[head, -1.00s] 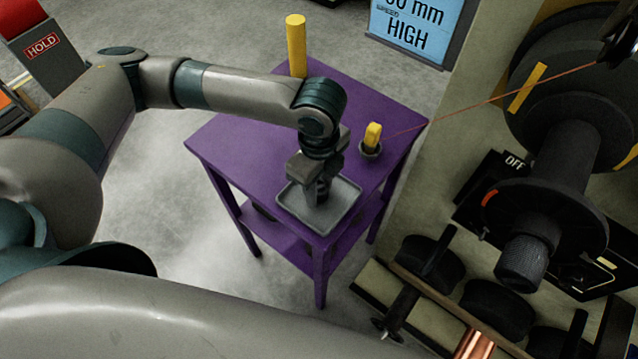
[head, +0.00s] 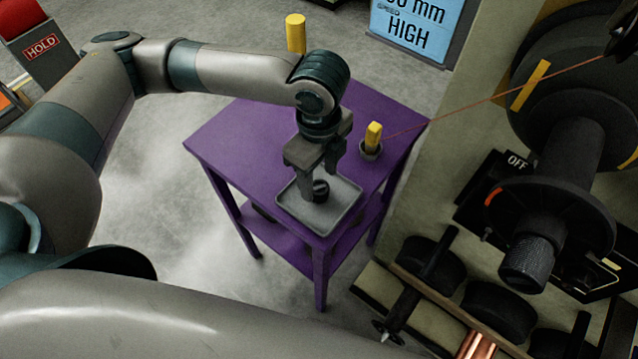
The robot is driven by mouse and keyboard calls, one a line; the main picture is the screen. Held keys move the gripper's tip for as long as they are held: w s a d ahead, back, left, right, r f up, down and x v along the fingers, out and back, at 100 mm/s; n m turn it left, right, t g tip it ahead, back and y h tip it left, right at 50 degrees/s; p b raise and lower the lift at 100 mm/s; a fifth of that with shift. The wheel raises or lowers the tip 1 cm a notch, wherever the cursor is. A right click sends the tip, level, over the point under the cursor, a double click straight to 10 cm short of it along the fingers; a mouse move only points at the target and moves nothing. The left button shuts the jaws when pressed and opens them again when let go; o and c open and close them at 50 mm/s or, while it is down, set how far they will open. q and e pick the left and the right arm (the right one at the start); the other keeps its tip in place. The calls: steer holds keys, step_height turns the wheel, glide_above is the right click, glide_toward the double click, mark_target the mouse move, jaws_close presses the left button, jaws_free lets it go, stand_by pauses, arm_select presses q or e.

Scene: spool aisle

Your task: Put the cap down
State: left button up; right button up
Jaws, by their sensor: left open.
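The cap (head: 320,190) is a small dark round piece. It sits in the grey tray (head: 338,213) on the front corner of the purple table (head: 235,135). My left gripper (head: 319,172) points down just above the cap, with its fingers apart and open. A small gap seems to show between the fingertips and the cap, though the fingers partly overlap it in this view. My right gripper is not in view.
A yellow block in a dark cup (head: 371,149) stands right of the tray, with a thin copper line running to the reel machine (head: 560,150). A yellow post (head: 296,35) rises behind the table. A shelf with dark spools (head: 498,307) is at lower right.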

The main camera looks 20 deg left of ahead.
mark_target(319, 187)
arm_select(q)
step_height(319, 187, up, 8)
steer(key=b, duration=0.1)
steer(key=shift+f, duration=0.15)
stand_by(0.5)
